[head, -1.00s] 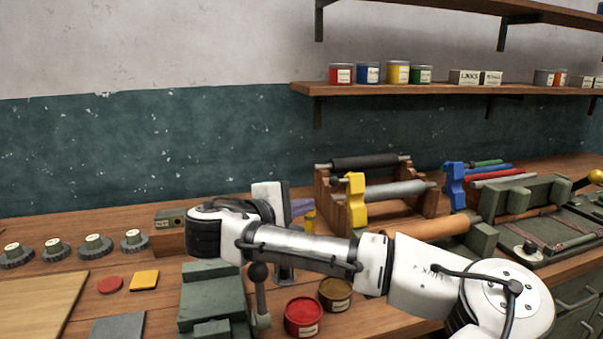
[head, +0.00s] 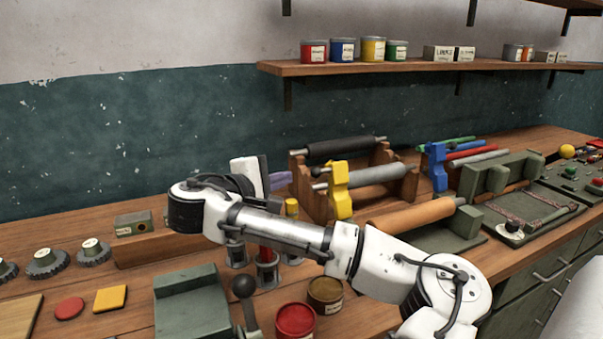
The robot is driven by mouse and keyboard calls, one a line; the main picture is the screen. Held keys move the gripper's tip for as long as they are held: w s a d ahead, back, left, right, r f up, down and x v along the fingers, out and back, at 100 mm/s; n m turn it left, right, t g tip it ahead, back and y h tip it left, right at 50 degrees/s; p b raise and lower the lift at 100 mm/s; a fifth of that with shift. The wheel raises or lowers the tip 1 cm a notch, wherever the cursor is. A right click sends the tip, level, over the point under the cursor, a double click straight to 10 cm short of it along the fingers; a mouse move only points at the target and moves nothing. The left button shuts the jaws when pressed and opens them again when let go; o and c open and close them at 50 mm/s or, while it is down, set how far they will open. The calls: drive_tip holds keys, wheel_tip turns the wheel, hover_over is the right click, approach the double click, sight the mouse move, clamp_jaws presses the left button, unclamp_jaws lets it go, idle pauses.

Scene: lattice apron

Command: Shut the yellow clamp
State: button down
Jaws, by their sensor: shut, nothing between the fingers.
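The yellow clamp (head: 340,191) stands upright at the near-left end of a grey roller on a wooden rack (head: 408,192). I cannot tell from here how far its jaw is open. A similar blue clamp (head: 438,168) stands further right by the coloured rods. My gripper (head: 250,177) is at the end of my bent arm, left of the yellow clamp and apart from it in the picture. It is shut with nothing in it. Its fingertips are mostly hidden by the hand and forearm.
A red tin (head: 295,320) and a brown tin (head: 325,293) stand in front of my arm. A green vise-like block (head: 192,305) with a ball lever is at front left. A copper roller (head: 412,215) lies in front of the rack. A shelf (head: 400,68) hangs above.

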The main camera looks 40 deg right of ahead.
drive_tip(key=shift+x, duration=0.9)
drive_tip(key=p+x, duration=0.1)
drive_tip(key=x, duration=0.4)
drive_tip(key=shift+s+d+f, duration=0.1)
drive_tip(key=shift+d, duration=0.05)
drive_tip(key=shift+s, duration=0.15)
